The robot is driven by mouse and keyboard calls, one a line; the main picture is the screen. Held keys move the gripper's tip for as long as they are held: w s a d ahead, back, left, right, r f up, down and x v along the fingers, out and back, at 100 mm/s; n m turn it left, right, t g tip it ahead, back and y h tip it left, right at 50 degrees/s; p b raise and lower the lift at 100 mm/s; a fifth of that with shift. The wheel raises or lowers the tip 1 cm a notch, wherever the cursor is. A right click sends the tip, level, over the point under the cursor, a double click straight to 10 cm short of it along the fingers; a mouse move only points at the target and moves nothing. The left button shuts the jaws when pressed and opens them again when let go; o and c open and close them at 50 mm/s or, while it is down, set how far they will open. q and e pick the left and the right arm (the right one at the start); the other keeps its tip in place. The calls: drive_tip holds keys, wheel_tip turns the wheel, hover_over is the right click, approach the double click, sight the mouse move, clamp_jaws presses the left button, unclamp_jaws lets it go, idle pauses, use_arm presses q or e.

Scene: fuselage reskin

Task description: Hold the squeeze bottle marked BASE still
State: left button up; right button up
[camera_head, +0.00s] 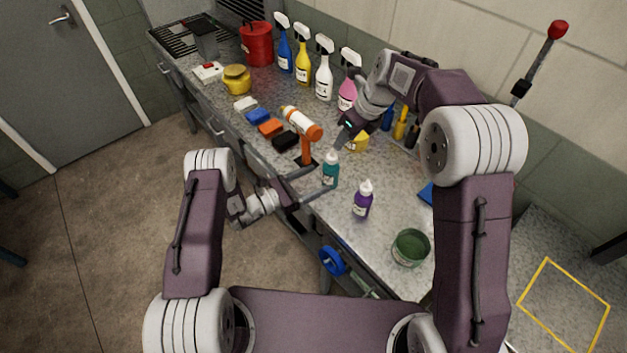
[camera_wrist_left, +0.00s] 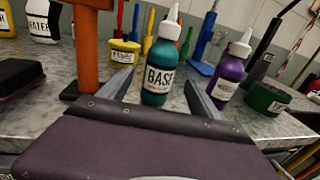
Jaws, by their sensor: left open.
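The squeeze bottle marked BASE (camera_head: 330,172) is teal with a white nozzle and stands upright on the grey speckled worktop. Its label faces the left wrist view (camera_wrist_left: 160,78). My left gripper (camera_head: 322,183) is open, with its fingers reaching in from the left at the bottle. In the left wrist view the two fingers (camera_wrist_left: 157,88) lie on either side of the bottle, with gaps showing. My right gripper (camera_head: 344,136) points down just above and behind the bottle. I cannot tell whether its jaws are open.
A purple squeeze bottle (camera_head: 362,202) stands close to the right, and a green tub (camera_head: 410,247) beyond it. An orange stand (camera_head: 304,135) rises to the left. Several spray bottles (camera_head: 303,62) line the wall. The worktop's front edge runs under my left gripper.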

sight(337, 169)
use_arm(q)
drive_tip(key=x, duration=0.9)
drive_tip(key=shift+a+f, duration=0.1)
clamp_jaws()
idle(0.5)
